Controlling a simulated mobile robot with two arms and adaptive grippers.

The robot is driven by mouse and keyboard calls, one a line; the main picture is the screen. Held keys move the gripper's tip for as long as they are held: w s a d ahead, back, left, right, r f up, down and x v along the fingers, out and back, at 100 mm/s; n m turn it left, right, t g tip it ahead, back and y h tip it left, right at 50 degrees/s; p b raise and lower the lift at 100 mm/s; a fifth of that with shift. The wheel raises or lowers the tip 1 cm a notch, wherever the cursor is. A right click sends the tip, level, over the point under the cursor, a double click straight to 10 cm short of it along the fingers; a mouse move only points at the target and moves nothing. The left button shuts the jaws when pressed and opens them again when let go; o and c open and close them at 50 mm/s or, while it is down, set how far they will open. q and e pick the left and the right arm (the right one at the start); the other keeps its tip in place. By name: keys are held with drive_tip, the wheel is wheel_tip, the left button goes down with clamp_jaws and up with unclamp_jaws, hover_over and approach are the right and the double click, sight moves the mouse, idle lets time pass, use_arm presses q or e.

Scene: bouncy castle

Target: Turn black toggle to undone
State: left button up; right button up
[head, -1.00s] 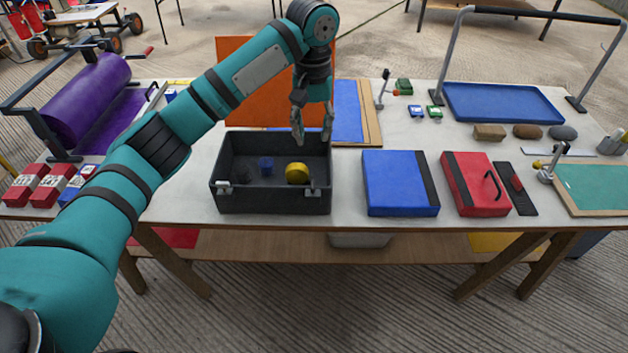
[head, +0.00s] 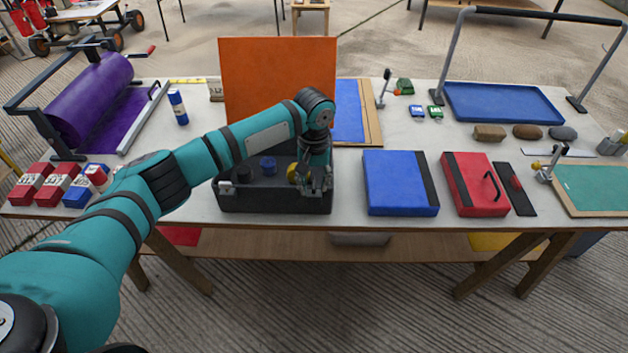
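The black case (head: 270,201) stands open-topped on the table, with an orange panel (head: 277,70) upright behind it. A small light latch (head: 226,187) shows at its front left. In the earlier picture a similar latch shows at its front right, where my gripper now covers it. My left gripper (head: 318,186) points down at this front right corner, right beside the rim. Its fingers are small and overlap the dark case, so I cannot tell whether they are closed on the toggle. My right gripper is out of view.
A blue cylinder (head: 267,165) and a yellow round thing (head: 293,173) are in the case. A blue case (head: 395,183) and a red case (head: 470,182) lie to the right. Toggle clamps with upright handles stand at a blue board (head: 348,112) and a green board (head: 598,187).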

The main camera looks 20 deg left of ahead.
use_arm(q)
clamp_jaws()
idle(0.3)
